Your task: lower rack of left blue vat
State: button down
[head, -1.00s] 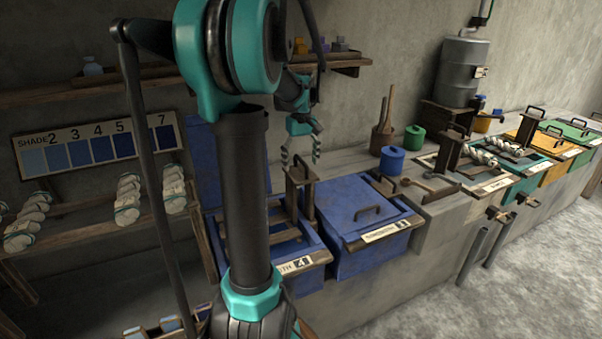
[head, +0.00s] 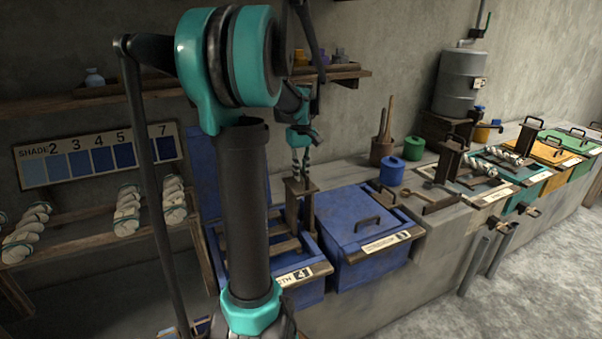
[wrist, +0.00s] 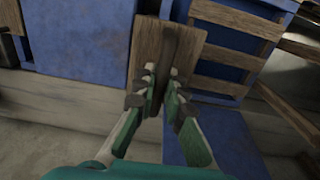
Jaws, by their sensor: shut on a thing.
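The left blue vat (head: 318,285), labelled 4, is open, with its blue lid panel raised behind it. Its wooden rack (head: 262,246) has slats that show inside the vat rim and an upright post (head: 300,206) with a flat top. My gripper (head: 301,172) is right at the top of that post. In the wrist view, the fingers of my gripper (wrist: 162,92) are closed on the dark handle on the rack's wooden top plate (wrist: 187,58). My arm hides part of the vat and rack in the head view.
The right blue vat (head: 385,262) stands close by with its lid shut. Shelves with white skeins (head: 126,210) are at the left. A blue pot (head: 392,171) and a green pot (head: 414,148) stand on the counter behind.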

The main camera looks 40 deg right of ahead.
jog(key=shift+f, duration=9.15)
jog(key=shift+c, duration=1.6)
grip_release()
jog(key=shift+r, duration=0.1)
notch_tip(320, 180, up, 7)
